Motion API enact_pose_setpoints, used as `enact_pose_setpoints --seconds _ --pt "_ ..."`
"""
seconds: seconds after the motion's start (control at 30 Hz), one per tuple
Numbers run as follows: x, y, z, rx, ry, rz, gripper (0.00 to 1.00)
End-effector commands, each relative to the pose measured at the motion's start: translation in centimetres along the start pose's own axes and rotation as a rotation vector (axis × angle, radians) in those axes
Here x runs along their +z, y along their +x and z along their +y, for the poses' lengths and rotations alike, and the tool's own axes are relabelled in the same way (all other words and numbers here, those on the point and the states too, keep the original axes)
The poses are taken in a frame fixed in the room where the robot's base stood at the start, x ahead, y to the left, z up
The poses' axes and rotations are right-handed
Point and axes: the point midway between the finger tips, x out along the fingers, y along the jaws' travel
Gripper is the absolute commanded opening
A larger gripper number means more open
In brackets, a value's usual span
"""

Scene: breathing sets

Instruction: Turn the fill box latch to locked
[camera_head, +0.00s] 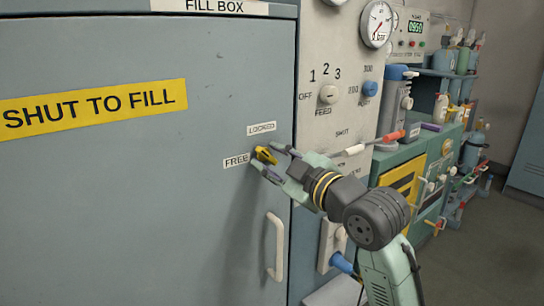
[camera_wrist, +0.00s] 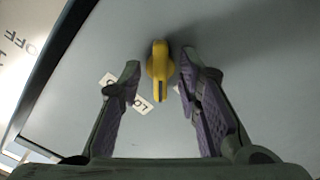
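The fill box (camera_head: 120,190) is a grey cabinet with its door closed and a yellow "SHUT TO FILL" strip. Its latch (camera_head: 265,155) is a small yellow handle near the door's right edge, between the "LOCKED" label (camera_head: 262,128) above and the "FREE" label (camera_head: 237,161) at its left. In the head view the latch points up-left, nearer "FREE". My gripper (camera_head: 268,160) is at the latch, fingers on either side. In the wrist view the yellow latch (camera_wrist: 159,68) stands between the open fingertips of my gripper (camera_wrist: 160,80), with gaps showing on both sides.
A white door handle (camera_head: 275,246) is below the latch. Right of the door is a panel with a feed knob (camera_head: 328,94), a blue knob (camera_head: 370,88) and a gauge (camera_head: 377,23). A lever with a red grip (camera_head: 390,137) sticks out near my arm. Floor is free at right.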

Motion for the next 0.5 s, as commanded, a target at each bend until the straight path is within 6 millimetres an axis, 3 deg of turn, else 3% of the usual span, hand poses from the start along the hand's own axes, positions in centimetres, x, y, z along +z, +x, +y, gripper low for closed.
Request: enact_pose_setpoints --seconds 0.33,0.5 --pt "-0.02 0.43 -0.05 -0.001 0.0 0.001 0.31" --pt "-0.02 0.41 -0.04 -0.001 0.0 0.001 0.19"
